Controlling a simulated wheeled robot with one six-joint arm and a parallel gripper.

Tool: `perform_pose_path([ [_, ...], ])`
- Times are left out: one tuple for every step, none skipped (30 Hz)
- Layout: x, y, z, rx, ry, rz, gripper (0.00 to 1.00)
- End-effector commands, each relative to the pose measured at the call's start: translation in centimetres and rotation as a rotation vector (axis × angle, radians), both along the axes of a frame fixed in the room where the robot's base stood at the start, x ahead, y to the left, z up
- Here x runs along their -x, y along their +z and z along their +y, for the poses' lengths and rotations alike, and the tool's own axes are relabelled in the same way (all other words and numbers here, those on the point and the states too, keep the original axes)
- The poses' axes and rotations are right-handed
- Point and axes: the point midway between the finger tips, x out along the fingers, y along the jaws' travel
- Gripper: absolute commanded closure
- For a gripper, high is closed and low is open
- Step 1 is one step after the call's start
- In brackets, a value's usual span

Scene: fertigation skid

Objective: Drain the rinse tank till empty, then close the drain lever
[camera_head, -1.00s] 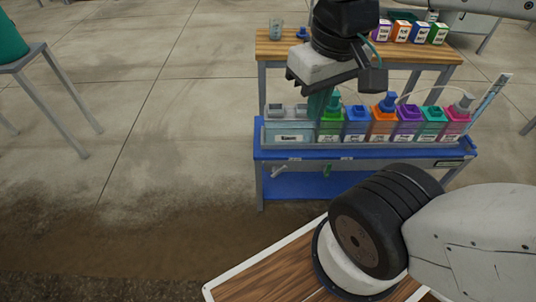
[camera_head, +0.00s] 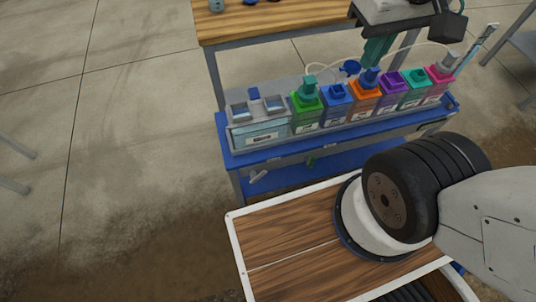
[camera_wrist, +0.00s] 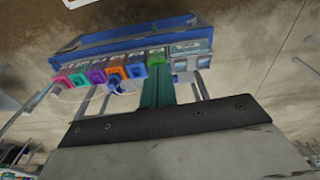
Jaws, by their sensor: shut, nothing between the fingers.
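The clear tank with pale blue liquid (camera_head: 262,132), which looks like the rinse tank, stands at the left end of the blue skid (camera_head: 232,160). It also shows at the right of the row in the wrist view (camera_wrist: 190,48); its label is too small to read. A small pale lever (camera_head: 258,177) sticks out below it at the skid's front. A small green handle (camera_head: 310,161) is further right; which is the drain lever I cannot tell. My gripper (camera_head: 374,52) has teal fingers, shut and empty, above and behind the coloured tanks. The fingers also show in the wrist view (camera_wrist: 158,84).
Several coloured tanks, from green (camera_head: 306,108) to pink (camera_head: 437,82), fill the skid's right, with thin hoses above. A wooden table (camera_head: 245,22) stands behind. Open concrete floor (camera_head: 145,110) lies to the left.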

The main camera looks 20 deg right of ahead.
Motion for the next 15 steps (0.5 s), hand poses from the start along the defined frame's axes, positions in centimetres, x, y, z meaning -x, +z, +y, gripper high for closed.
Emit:
perform_pose_path([
  [-0.6, -0.2, 0.2, 0.007, 0.019, 0.013, 1.00],
  [-1.1, -0.3, 0.3, 0.014, 0.034, 0.021, 1.00],
  [-1.9, -0.6, 0.5, 0.025, 0.060, 0.033, 1.00],
  [-2.6, -0.8, 0.7, 0.035, 0.081, 0.043, 1.00],
  [-3.4, -1.1, 0.9, 0.044, 0.105, 0.055, 1.00],
  [-4.6, -1.6, 1.3, 0.062, 0.141, 0.071, 1.00],
  [-5.5, -2.1, 1.7, 0.074, 0.169, 0.085, 1.00],
  [-6.5, -2.6, 2.1, 0.088, 0.200, 0.096, 1.00],
  [-7.7, -3.3, 2.7, 0.106, 0.242, 0.114, 1.00],
  [-8.6, -3.9, 3.2, 0.119, 0.275, 0.123, 1.00],
  [-9.5, -4.6, 3.7, 0.132, 0.307, 0.135, 1.00],
  [-10.6, -5.5, 4.5, 0.149, 0.350, 0.149, 1.00],
  [-11.4, -6.3, 5.1, 0.163, 0.383, 0.161, 1.00],
  [-12.2, -7.1, 5.8, 0.175, 0.416, 0.171, 1.00],
  [-13.2, -8.3, 6.8, 0.193, 0.462, 0.185, 1.00],
])
